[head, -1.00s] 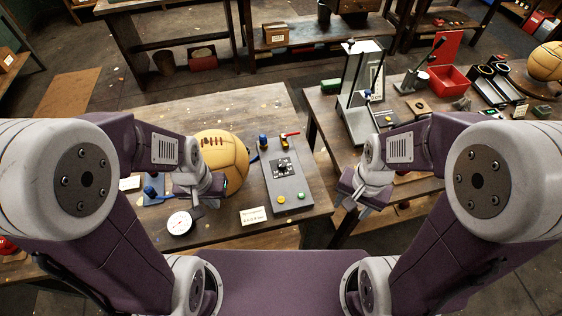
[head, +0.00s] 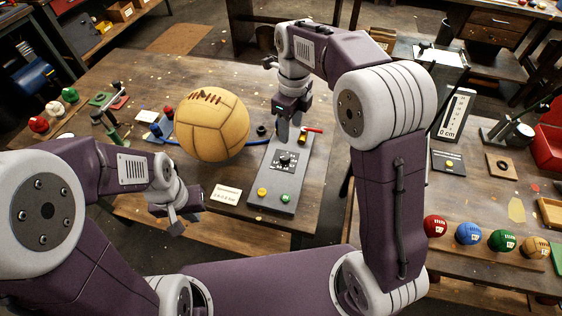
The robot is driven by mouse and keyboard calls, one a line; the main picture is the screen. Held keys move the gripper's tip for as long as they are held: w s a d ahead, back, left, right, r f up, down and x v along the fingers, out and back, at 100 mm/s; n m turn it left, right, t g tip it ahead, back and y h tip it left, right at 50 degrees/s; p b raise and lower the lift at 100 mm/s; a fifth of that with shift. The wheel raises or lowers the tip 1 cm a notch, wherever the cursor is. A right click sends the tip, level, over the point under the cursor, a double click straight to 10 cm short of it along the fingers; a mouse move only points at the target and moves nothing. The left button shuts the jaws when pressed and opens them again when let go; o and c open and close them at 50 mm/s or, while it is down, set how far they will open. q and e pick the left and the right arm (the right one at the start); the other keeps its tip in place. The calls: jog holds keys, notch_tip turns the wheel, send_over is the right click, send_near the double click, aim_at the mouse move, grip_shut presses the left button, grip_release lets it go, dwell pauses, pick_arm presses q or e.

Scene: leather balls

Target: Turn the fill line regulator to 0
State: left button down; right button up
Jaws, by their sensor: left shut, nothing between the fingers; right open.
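A grey control panel (head: 272,190) lies on the wooden table, with a black dial (head: 285,160) on a marked face plate and a yellow and a green button at its near end. The dial's setting is too small to read. I cannot tell which control is the fill line regulator. My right gripper (head: 288,138) is open above the far end, between knob and lever, hiding part of it. My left gripper (head: 174,220) is shut and empty near the table's front edge.
A tan leather ball (head: 211,125) stands left of the panel, with a blue hose beside it. A paper card (head: 226,194) lies left of the panel's near end.

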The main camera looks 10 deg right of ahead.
aim_at(285, 156)
jog(key=f, duration=0.3)
jog(key=a+f+b, duration=0.1)
jog(key=f, duration=0.3)
jog(key=f+b, duration=0.1)
jog(key=f, duration=0.3)
jog(key=shift+s+a, duration=0.1)
jog(key=shift+a, duration=0.2)
jog(key=shift+d+f, duration=0.1)
jog(key=shift+f, duration=0.15)
pick_arm(q)
jog(key=f, duration=0.3)
jog(key=shift+w+a, duration=0.15)
jog(key=shift+a, duration=0.15)
pick_arm(e)
grip_shut()
